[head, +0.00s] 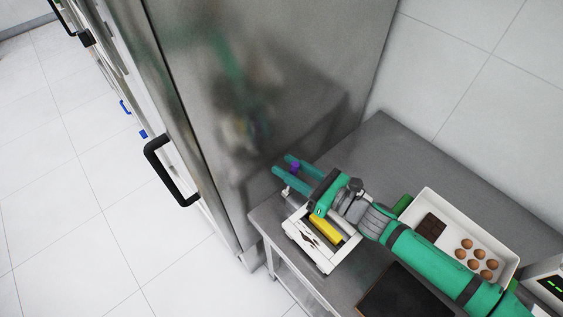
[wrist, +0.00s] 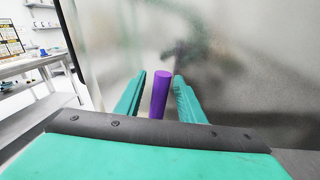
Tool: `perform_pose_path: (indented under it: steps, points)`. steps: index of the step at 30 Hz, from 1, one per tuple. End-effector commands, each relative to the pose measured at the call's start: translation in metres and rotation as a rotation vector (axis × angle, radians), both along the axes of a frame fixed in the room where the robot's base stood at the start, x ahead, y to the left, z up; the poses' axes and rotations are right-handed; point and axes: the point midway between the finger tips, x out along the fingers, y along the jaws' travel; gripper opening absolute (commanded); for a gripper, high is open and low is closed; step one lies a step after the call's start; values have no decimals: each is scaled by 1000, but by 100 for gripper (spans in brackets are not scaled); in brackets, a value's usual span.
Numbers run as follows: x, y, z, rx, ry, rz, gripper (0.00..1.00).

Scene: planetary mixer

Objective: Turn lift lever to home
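My gripper (head: 282,165) reaches toward the tall steel cabinet at the table's left end. Its two green fingers are apart, and they also show in the wrist view (wrist: 160,88). A purple upright rod (wrist: 159,95) stands between the fingers, with narrow gaps visible beside it. In the head view a small bit of purple (head: 294,167) shows between the fingers. It may be the grip of the lift lever; the rest of any lever is hidden. No mixer can be clearly made out; my arm covers much of the table.
A white box-like object with a yellow part (head: 326,229) sits below my wrist. A white tray (head: 458,217) holds eggs and a dark chocolate-like block. A dark board (head: 405,295) lies at the front. The steel cabinet (head: 270,70) with a black handle (head: 160,170) stands close beyond my fingers.

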Motion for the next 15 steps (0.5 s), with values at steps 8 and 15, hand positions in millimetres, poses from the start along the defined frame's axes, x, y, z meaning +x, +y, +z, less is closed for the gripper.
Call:
perform_pose_path:
  steps: [8, 15]
  points:
    - [13, 20, 0, 0, 0, 1, 36]
    - [15, 22, 0, -1, -1, 0, 36]
